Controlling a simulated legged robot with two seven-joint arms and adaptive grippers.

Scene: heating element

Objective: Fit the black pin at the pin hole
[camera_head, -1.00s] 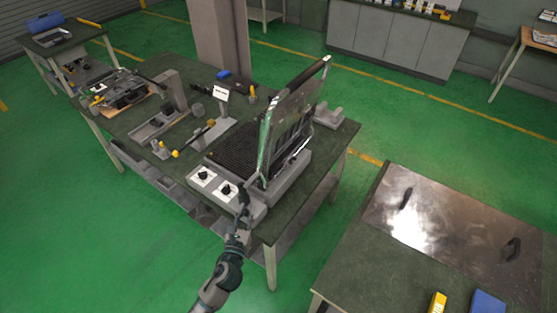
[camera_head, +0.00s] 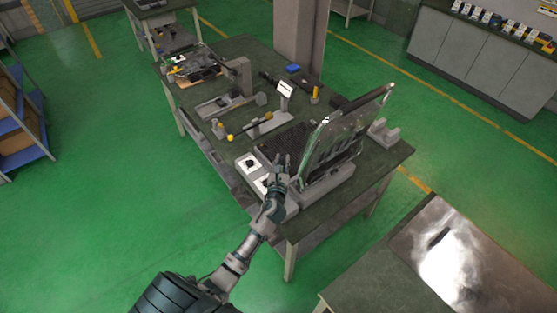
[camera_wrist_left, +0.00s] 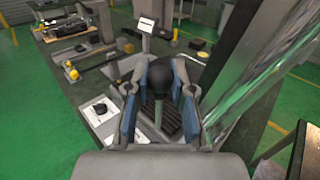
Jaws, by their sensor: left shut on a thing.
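My left gripper (camera_head: 283,162) is over the front of the grey heating unit (camera_head: 322,192), near its white knob plates. In the left wrist view, its two blue-padded fingers (camera_wrist_left: 157,92) are closed around a black round-headed piece with a grey shaft, which looks like the black pin (camera_wrist_left: 158,79). The pin is too small to make out in the head view. Behind the fingers lie the unit's dark ribbed plate (camera_wrist_left: 172,118) and its raised glossy panel (camera_head: 345,130). I cannot make out the pin hole. My right gripper is not in view.
The raised panel stands close to the right of my left gripper. A small white sign (camera_head: 285,90), yellow-ended parts (camera_head: 250,127) and a grey bracket (camera_head: 383,133) share the green-topped table (camera_head: 385,165). Another table with a metal sheet (camera_head: 455,250) stands at the lower right.

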